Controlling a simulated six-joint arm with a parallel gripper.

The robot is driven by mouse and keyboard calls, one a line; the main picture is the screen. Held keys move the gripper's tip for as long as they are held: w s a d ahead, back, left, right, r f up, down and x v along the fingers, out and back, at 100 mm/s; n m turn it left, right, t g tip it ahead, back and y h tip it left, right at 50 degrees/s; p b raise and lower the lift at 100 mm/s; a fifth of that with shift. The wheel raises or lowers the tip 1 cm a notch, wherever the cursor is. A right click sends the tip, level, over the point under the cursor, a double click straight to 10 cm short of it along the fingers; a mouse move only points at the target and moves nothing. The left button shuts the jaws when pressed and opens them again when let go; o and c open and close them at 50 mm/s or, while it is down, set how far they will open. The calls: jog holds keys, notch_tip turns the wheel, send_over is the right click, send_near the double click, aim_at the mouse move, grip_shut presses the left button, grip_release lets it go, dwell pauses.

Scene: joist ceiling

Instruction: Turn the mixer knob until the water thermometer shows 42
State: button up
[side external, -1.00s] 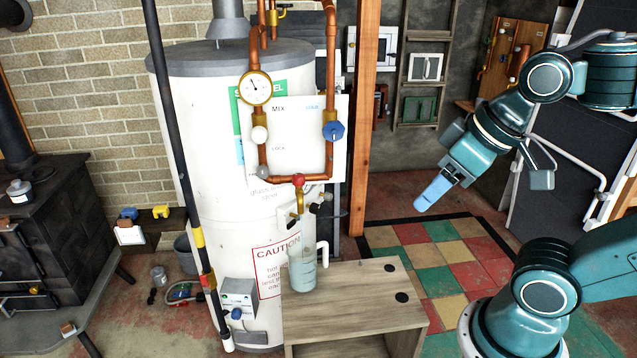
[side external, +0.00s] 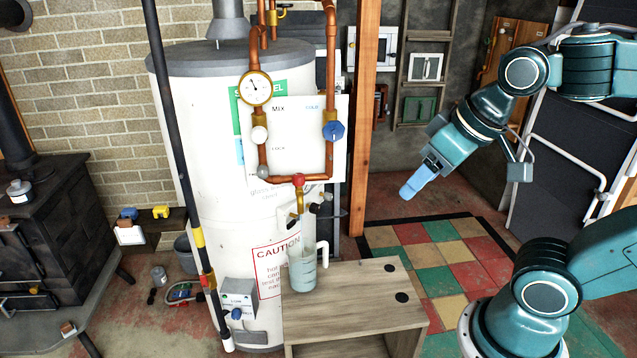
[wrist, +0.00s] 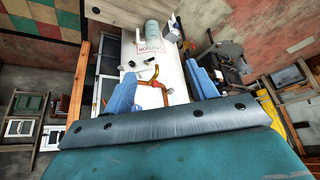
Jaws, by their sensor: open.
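A round dial gauge (side external: 255,88) with a white face and brass rim sits on the copper pipe at the upper left of the white panel (side external: 290,125); its reading is too small to tell. I cannot tell which is the mixer knob. My gripper (side external: 418,182) is in the air to the right of the panel, apart from it. In the wrist view its blue fingers (wrist: 162,90) are spread and empty.
A white tank (side external: 200,130) stands behind the pipes. A glass jug (side external: 303,272) stands on a wooden bench (side external: 355,290) below the spout (side external: 296,217). A wooden post (side external: 362,110) rises between panel and gripper. A dark pole (side external: 175,150) crosses the tank's left front.

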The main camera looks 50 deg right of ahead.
jog(key=w+d+m+h, duration=0.3)
jog(key=w+m, duration=0.1)
jog(key=w, duration=0.7)
jog(key=m+t+h, duration=0.2)
jog(key=t+h, duration=0.5)
jog(key=h, duration=0.2)
send_near(259, 137)
jog(key=v, duration=0.2)
jog(key=shift+a, duration=0.1)
jog(key=shift+w+m, duration=0.1)
jog(key=shift+m, duration=0.2)
jog(key=shift+x, duration=6.85)
jog(key=shift+c, duration=0.5)
